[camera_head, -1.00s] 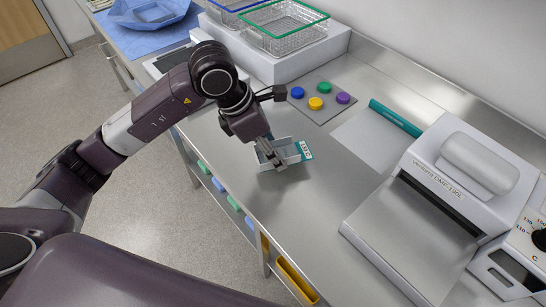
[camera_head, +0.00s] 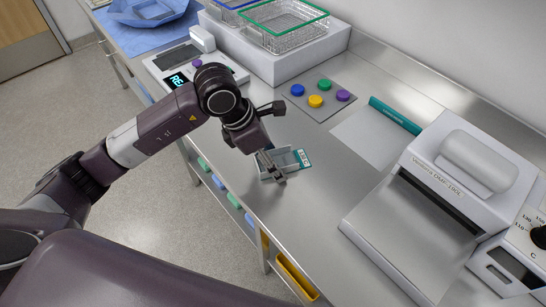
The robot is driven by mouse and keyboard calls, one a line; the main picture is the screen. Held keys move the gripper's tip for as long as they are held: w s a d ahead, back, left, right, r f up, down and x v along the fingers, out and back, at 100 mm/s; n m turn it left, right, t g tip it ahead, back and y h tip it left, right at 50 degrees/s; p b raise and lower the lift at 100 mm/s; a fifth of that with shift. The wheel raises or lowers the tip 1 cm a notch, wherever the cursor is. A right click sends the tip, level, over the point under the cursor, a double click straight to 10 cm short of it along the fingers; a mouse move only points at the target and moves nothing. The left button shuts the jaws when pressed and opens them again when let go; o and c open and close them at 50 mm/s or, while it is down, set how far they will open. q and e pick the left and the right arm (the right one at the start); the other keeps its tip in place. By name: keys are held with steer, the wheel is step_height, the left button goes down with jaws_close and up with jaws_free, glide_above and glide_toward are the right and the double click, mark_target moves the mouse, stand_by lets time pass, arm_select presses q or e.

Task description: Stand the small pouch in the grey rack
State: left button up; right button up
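A small grey rack (camera_head: 290,155) stands on the steel counter near its front edge in the head view. The small pouch (camera_head: 303,158), with a teal and white printed end, shows at the rack's right side. The rest of it is hidden by or blends with the rack, so I cannot tell whether it stands inside or leans there. My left gripper (camera_head: 274,172) points down at the front of the rack, its fingers close together and overlapping the rack. I cannot tell whether they hold anything. My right gripper is not in view.
A larger pouch with a teal edge (camera_head: 395,117) lies behind right. A mat with coloured caps (camera_head: 315,101), wire baskets (camera_head: 285,40) and a scale-like device (camera_head: 178,78) stand behind. A sealing machine (camera_head: 440,190) occupies the right. The counter before it is clear.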

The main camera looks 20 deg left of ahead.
arm_select(q)
steer(key=shift+r, duration=0.2)
steer(key=shift+a+r, duration=0.15)
steer(key=shift+r, duration=0.1)
steer(key=b+v, duration=0.2)
steer(key=v, duration=0.9)
steer(key=shift+r, duration=0.2)
stand_by(0.5)
